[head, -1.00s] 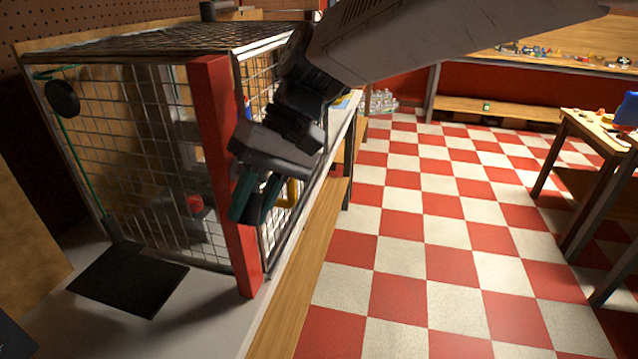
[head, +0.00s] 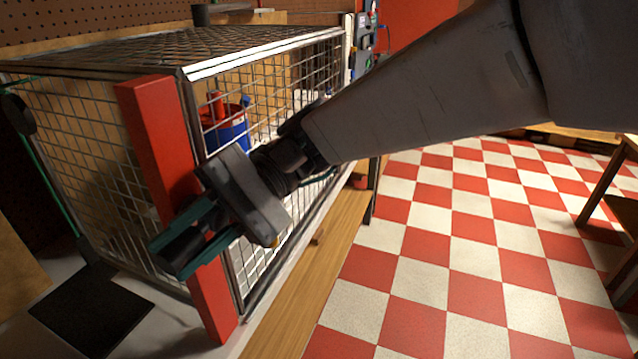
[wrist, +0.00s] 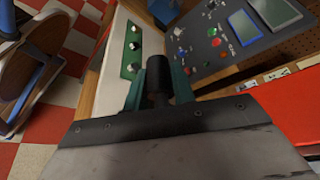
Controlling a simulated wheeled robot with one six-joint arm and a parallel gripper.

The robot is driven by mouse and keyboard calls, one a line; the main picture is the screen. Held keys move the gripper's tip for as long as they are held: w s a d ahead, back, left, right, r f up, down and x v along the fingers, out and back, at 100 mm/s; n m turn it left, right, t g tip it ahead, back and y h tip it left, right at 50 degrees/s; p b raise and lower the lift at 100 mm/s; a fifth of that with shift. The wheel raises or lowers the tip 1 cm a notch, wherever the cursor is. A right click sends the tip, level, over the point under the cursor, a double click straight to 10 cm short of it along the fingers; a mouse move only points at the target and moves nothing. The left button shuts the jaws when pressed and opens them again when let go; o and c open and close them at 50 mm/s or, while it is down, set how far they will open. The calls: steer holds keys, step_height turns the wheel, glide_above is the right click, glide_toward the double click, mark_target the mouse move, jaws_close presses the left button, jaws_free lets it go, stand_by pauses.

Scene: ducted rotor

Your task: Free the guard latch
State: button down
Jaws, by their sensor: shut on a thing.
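The guard is a wire-mesh cage (head: 270,95) with a red corner post (head: 150,130) at its near corner. My gripper (head: 168,257) reaches across the front of the lower part of this post, with its teal fingers pointing left and slightly down. The fingers are shut on a dark knob (head: 186,245), a short black cylinder. The knob also shows in the wrist view (wrist: 158,80), gripped between both teal fingers. The fingers and knob hide part of the post. I cannot tell whether the knob is fixed to the guard, and no separate latch part is clear.
A blue and red container (head: 228,135) stands behind the mesh. A black mat (head: 90,310) lies on the bench at lower left. A wooden ledge (head: 305,285) runs along the cage's right side. Open checkered floor (head: 440,280) lies right. The wrist view shows a control panel (wrist: 215,45).

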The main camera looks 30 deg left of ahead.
mark_target(183, 238)
steer(key=shift+r+g, duration=0.2)
steer(key=shift+g, duration=0.1)
stand_by(0.4)
steer(key=c, duration=1.5)
jaws_free()
steer(key=shift+o, duration=0.2)
steer(key=shift+r, duration=0.25)
steer(key=o, duration=0.5)
steer(key=r, duration=0.3)
steer(key=shift+s+d+r, duration=0.3)
steer(key=shift+s+d, duration=0.15)
steer(key=shift+d, duration=0.25)
steer(key=shift+s+d+r, duration=0.1)
steer(key=shift+s+d, duration=0.1)
steer(key=shift+d, duration=0.25)
steer(key=c, duration=0.5)
steer(key=s+d, duration=0.6)
steer(key=d, duration=0.5)
steer(key=shift+s+d+r, duration=0.25)
steer(key=shift+s+r, duration=0.05)
steer(key=shift+r, duration=0.05)
